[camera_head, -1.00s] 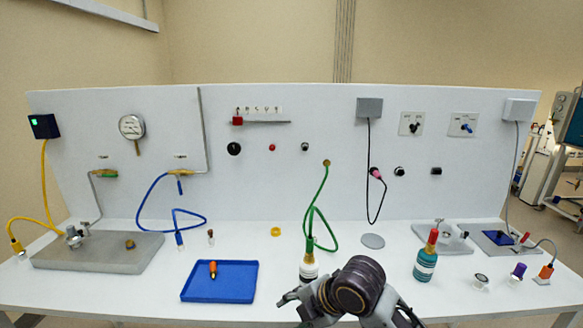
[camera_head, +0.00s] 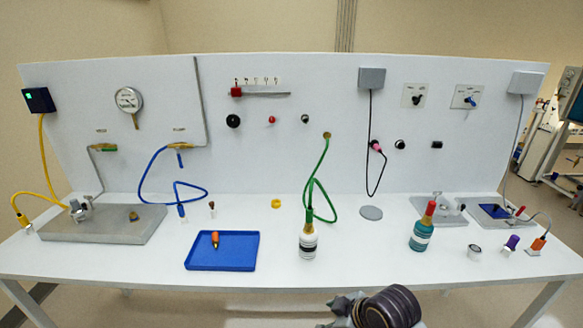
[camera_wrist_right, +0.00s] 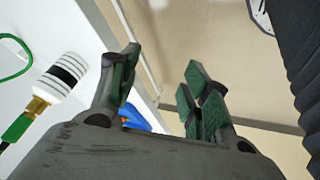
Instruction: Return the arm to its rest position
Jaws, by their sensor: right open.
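My right arm shows at the bottom of the head view, below the front edge of the white table (camera_head: 400,272); its fingers are mostly hidden there. In the right wrist view my right gripper (camera_wrist_right: 158,95) is open, with two green-padded fingers apart and nothing between them. A white bottle with black bands (camera_head: 308,242) stands on the table with the green hose (camera_head: 316,190) at its top. The bottle also shows beside the fingers in the right wrist view (camera_wrist_right: 62,76), apart from them. My left gripper is not in view.
A blue tray (camera_head: 200,262) holds an orange-tipped item. A teal bottle with a red top (camera_head: 422,235) stands to the right. Small capped items, including a purple one (camera_head: 511,243), stand near the right end. The floor in front of the table is clear.

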